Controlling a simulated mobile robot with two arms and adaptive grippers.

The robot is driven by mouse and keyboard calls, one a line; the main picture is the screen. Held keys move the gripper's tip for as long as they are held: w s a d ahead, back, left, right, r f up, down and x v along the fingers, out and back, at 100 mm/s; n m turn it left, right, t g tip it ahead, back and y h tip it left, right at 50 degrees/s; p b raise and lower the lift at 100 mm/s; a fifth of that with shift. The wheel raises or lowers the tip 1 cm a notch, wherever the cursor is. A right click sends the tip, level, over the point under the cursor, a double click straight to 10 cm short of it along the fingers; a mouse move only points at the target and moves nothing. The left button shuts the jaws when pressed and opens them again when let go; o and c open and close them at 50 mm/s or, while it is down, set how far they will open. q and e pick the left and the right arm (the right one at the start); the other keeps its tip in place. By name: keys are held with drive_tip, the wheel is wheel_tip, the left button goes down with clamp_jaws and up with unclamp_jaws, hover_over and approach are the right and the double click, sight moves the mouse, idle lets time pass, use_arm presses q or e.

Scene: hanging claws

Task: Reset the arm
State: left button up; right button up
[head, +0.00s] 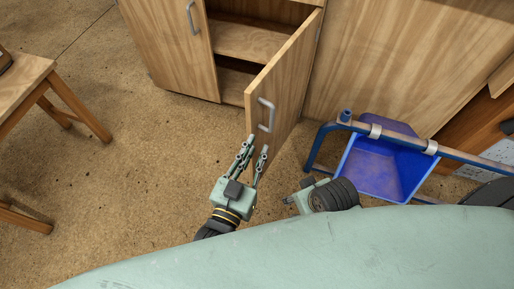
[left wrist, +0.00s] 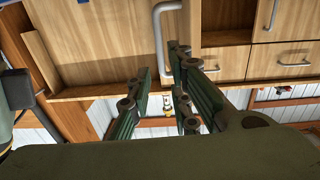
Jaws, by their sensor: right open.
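My left gripper (head: 254,150) is open with its fingers apart and nothing visible between them. It is just below the metal handle (head: 266,115) of the open cabinet door (head: 287,84). In the left wrist view, the open left fingers (left wrist: 160,80) reach up toward the same curved handle (left wrist: 158,40), whose lower end shows near the gap between them. I cannot tell whether they touch it. My right gripper (head: 292,199) is lower and to the right, close to my body; its fingers are hardly visible and it holds nothing that I can see.
A blue bin (head: 372,168) sits by a blue metal frame (head: 460,157) at right, near my right gripper. The cabinet (head: 170,40) stands ahead, its shelf (head: 245,42) exposed. A wooden stool (head: 30,85) is at far left. Floor between stool and cabinet is clear.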

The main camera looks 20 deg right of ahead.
idle(0.3)
